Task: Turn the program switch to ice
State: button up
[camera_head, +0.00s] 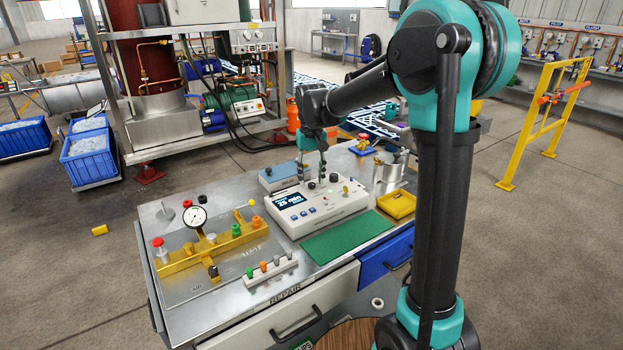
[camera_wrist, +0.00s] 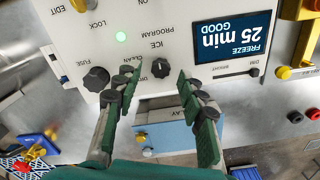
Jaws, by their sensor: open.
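The program switch (camera_wrist: 160,68) is a small dark round knob on the white control box (camera_head: 318,216). In the wrist view the box appears upside down, with PROGRAM and ICE printed above the knob and CLEAN at its upper left. I cannot tell clearly which label its pointer faces. My gripper (camera_wrist: 154,80) is open, its fingertips on either side of the knob with gaps showing. In the head view, my gripper (camera_head: 311,168) points down over the back of the box. The lit screen (camera_wrist: 220,36) reads FREEZE 25 min GOOD.
A black FUSE knob (camera_wrist: 96,79) sits left of the switch in the wrist view. A blue box (camera_head: 278,177) stands behind the control box. A green mat (camera_head: 346,236), yellow tray (camera_head: 397,204) and metal cup (camera_head: 387,178) are nearby. A brass manifold with a gauge (camera_head: 195,217) stands left.

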aim_at(312, 183)
notch_tip(312, 183, up, 11)
jog(key=shift+r, duration=0.15)
dwell(0.4)
